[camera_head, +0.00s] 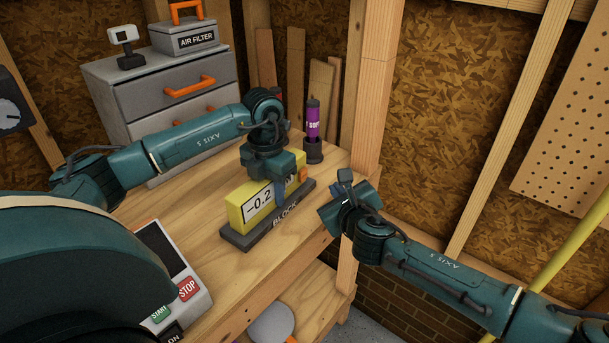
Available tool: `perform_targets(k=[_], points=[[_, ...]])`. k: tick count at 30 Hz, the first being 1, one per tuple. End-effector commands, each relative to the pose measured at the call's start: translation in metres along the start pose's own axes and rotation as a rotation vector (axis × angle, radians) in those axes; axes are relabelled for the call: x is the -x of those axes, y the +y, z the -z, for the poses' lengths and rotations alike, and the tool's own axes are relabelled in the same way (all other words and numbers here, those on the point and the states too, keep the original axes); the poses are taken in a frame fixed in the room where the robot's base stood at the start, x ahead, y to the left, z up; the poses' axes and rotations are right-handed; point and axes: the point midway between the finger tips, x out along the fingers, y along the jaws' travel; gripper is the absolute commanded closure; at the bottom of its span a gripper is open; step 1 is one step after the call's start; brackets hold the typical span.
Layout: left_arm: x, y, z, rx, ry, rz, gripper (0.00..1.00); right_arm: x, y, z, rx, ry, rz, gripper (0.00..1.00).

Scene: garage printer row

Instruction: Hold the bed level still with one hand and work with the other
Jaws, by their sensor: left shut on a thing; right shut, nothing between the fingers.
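The bed level (237,208) is a yellow box with a white display reading -0.2. It stands on a dark grey base marked BLOCK (243,240) on the wooden bench. My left gripper (279,193) comes down over the level from above and is shut on it; the gripper hides part of its top and right side. My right gripper (335,211) is shut and empty, just right of the block, near the bench's right edge and apart from the level. Its fingertips are partly hard to make out.
A purple-labelled bottle (313,124) stands in a dark holder behind the level. A control box (171,275) with START and STOP buttons is at front left. A wooden post (366,110) rises behind my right gripper. A grey drawer cabinet (125,100) carries an air filter box (184,37).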

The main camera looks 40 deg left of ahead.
Motion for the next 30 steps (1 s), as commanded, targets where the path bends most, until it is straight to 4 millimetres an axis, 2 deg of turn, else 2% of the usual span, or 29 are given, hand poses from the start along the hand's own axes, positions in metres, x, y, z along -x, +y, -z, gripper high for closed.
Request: perform_targets(k=[5, 6, 15, 23, 26, 30], points=[[0.001, 0.0, 0.0, 0.0, -0.001, 0.0, 0.92, 0.0, 0.0, 0.0, 0.0, 0.0, 0.0, 1.0], [0.001, 0.0, 0.0, 0.0, -0.001, 0.0, 0.63, 0.0, 0.0, 0.0, 0.0, 0.0, 0.0, 1.0], [0.0, 0.0, 0.0, 0.0, -0.001, 0.0, 0.38, 0.0, 0.0, 0.0, 0.0, 0.0, 0.0, 1.0], [0.002, 0.0, 0.0, 0.0, -0.001, 0.0, 0.38, 0.0, 0.0, 0.0, 0.0, 0.0, 0.0, 1.0], [0.01, 0.0, -0.001, 0.0, -0.003, -0.001, 0.38, 0.0, 0.0, 0.0, 0.0, 0.0, 0.0, 1.0], [0.034, 0.0, -0.001, 0.0, -0.005, 0.0, 0.38, 0.0, 0.0, 0.0, 0.0, 0.0, 0.0, 1.0]])
